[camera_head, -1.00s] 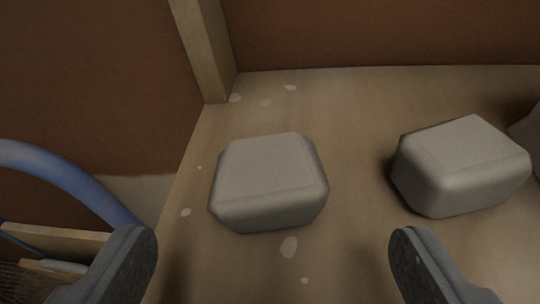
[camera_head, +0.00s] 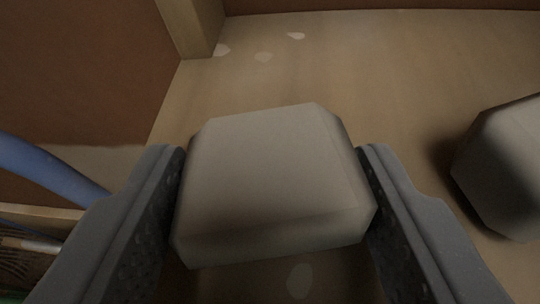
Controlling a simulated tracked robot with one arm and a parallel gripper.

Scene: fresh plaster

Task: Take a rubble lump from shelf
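A grey rubble lump (camera_head: 272,180) with bevelled edges sits between the two fingers of my gripper (camera_head: 272,165). Both fingers lie against its left and right sides and look to be touching it. The lump appears slightly tilted in the view, and I cannot tell whether it rests on the shelf or is just above it. The wooden shelf (camera_head: 330,60) spreads out under and behind it. A second rubble lump (camera_head: 508,170) lies on the shelf to the right, cut off by the picture's edge.
A wooden post (camera_head: 190,28) stands at the back left of the shelf. A blue curved tube (camera_head: 50,170) and a wooden-edged container (camera_head: 30,215) are beyond the shelf's left edge. Pale plaster spots dot the shelf. The shelf behind the held lump is clear.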

